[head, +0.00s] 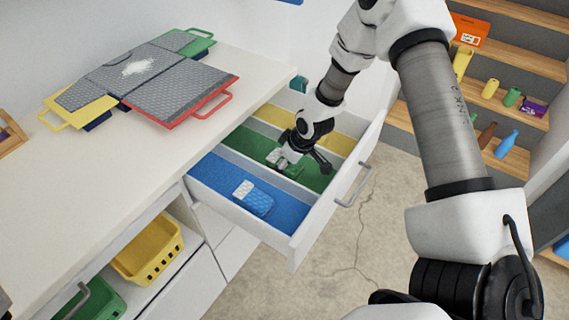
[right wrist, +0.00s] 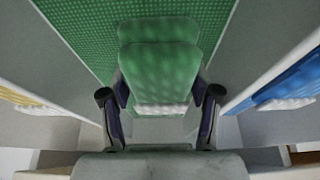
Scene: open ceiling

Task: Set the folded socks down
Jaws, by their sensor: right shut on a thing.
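The open white drawer (head: 313,232) has blue, green and yellow lined compartments. My right gripper (head: 292,155) is inside the drawer at the green compartment (head: 318,178). In the right wrist view my right gripper (right wrist: 160,105) is shut on green folded socks (right wrist: 160,70) with a white cuff, one finger at each side. The green lining (right wrist: 85,30) lies directly beyond them; I cannot tell whether the socks touch it. In the head view the gripper mostly hides these socks. Blue folded socks (head: 258,202) with a white part lie in the blue compartment (head: 215,176). My left gripper is not in view.
Grey folding boards with coloured handles (head: 135,70) lie on the white counter (head: 125,150). A yellow basket (head: 150,248) stands on a shelf below. Wooden shelves (head: 530,60) with bottles and cans are at right. The drawer walls and dividers stand close around the gripper.

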